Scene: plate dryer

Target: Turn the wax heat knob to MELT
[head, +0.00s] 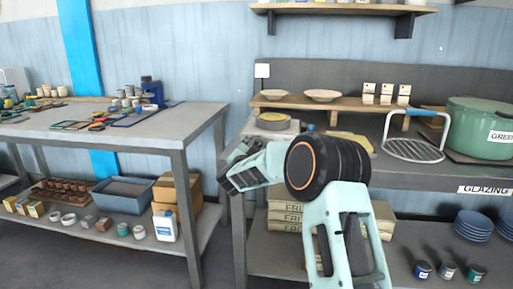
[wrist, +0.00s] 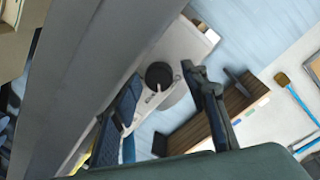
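A wax pan (head: 273,121) sits on a pale heater unit (head: 283,133) at the left end of the glazing bench. In the wrist view a black round knob (wrist: 158,76) shows on a pale panel (wrist: 178,48), between and beyond my fingers; it looks like the wax heat knob. Its markings are too small to read, so its setting cannot be told. My gripper (head: 233,167) is in front of the bench's left end, below and left of the pan. In the wrist view my gripper (wrist: 161,75) has its two fingers spread, with nothing held. The knob is hidden in the head view.
A wire rack (head: 413,150) and a green pot (head: 478,128) stand to the right. A grey workbench (head: 150,128) is at left, with a floor gap between benches.

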